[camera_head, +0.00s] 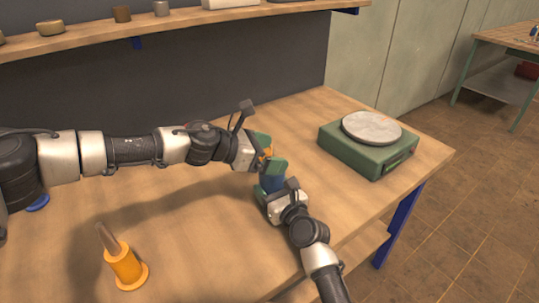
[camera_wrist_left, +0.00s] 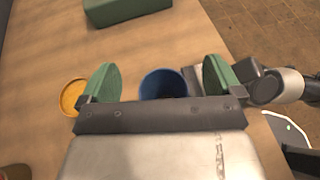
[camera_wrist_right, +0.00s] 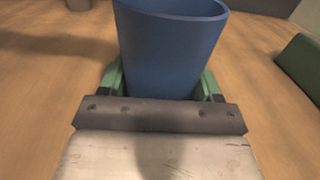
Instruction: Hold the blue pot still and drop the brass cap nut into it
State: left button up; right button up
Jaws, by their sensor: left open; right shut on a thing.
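The blue pot (camera_wrist_right: 170,45) stands upright on the table, and my right gripper (camera_wrist_right: 160,88) is shut on it, a finger on each side. In the head view the pot (camera_head: 272,183) is partly hidden by the grippers. My left gripper (camera_head: 267,157) is open above the pot. In the left wrist view the pot's mouth (camera_wrist_left: 164,84) lies between the spread green fingers of the left gripper (camera_wrist_left: 160,79). No cap nut can be made out between those fingers. The pot's bottom is hidden, so I cannot tell whether the brass cap nut is inside.
A round orange-yellow dish (camera_wrist_left: 73,96) lies beside the pot. A green scale with a grey round plate (camera_head: 371,127) stands at the right. An orange stand with a brown rod (camera_head: 124,268) is at the front left. A shelf (camera_head: 170,24) runs along the back.

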pick_arm(q)
jog(key=shift+r, duration=2.1)
pick_arm(e)
jog(key=o, duration=1)
jog(key=shift+s, duration=0.1)
